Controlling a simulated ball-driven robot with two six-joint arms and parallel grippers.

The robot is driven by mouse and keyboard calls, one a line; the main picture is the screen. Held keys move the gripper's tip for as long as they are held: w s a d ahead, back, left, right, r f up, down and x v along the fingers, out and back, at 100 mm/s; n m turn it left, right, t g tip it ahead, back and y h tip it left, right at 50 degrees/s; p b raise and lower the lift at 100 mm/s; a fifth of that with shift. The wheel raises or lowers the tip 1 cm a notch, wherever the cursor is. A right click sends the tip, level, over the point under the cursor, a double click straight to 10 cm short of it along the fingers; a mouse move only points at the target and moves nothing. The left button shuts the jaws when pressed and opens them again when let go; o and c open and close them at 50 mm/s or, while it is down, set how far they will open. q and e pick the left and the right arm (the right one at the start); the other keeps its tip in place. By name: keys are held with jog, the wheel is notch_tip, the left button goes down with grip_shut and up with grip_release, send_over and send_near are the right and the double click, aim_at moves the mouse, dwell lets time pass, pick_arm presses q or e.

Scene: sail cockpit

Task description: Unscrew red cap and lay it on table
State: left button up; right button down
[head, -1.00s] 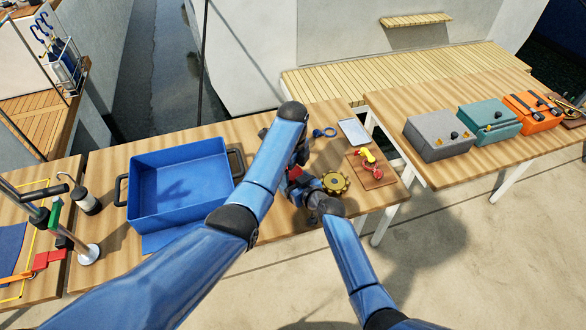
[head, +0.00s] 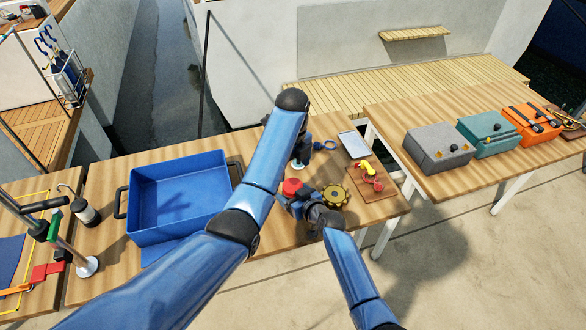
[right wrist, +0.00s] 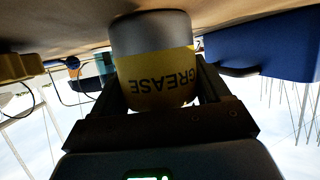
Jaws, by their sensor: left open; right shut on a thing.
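The red cap (head: 292,187) shows in the head view, on top of the grease jar as far as I can tell. The jar (right wrist: 153,62), grey with a yellow "GREASE" label, appears upside down in the right wrist view between my right gripper's fingers. My right gripper (head: 290,201) is shut on it; in the head view the jar's body is mostly hidden. My left gripper (head: 301,162) is open, behind and slightly right of the cap and apart from it, partly hidden by my left arm. The wooden table (head: 270,233) lies beneath.
A brass gear (head: 335,196) lies right of the jar. A board (head: 383,186) with red and yellow parts, a pale tray (head: 353,145) and a blue ring (head: 330,145) lie beyond. A large blue bin (head: 180,234) stands left. Bare tabletop shows near the front edge.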

aim_at(293, 185)
pick_arm(q)
jog(key=shift+f, duration=3.8)
jog(key=shift+c, duration=0.3)
jog(key=c, duration=1)
jog(key=shift+n, duration=1.7)
jog(key=shift+c, duration=0.2)
jog(key=o, duration=1.2)
